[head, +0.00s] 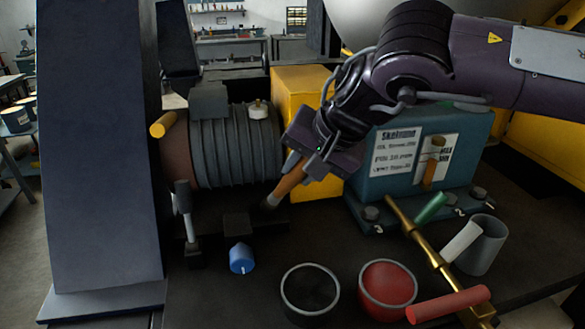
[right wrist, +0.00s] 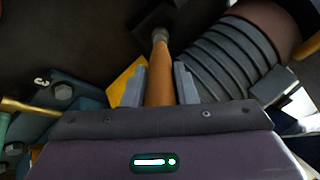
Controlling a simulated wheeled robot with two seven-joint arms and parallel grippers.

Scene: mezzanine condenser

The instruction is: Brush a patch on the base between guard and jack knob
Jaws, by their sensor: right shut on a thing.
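My right gripper (head: 306,168) is shut on a brush, also seen in the right wrist view (right wrist: 161,86). The brush (head: 289,184) has an orange-brown handle and slants down to the left; its pale tip (right wrist: 160,35) is low over the dark base (head: 215,285). I cannot tell whether the bristles touch it. The yellow guard (head: 301,92) stands behind the gripper, partly hidden by it. A blue knob (head: 241,258), likely the jack knob, sits on the base in front of the brush tip, to its left. No separate patch is clear on the base. My left gripper is out of view.
A ribbed grey motor (head: 235,150) stands left of the guard, a blue pump housing (head: 400,175) right of it. A small dark block (head: 237,224) is beside the brush tip. A black cup (head: 310,290), red cup (head: 387,287), grey cup (head: 485,245) and brass bar (head: 430,242) occupy the front right.

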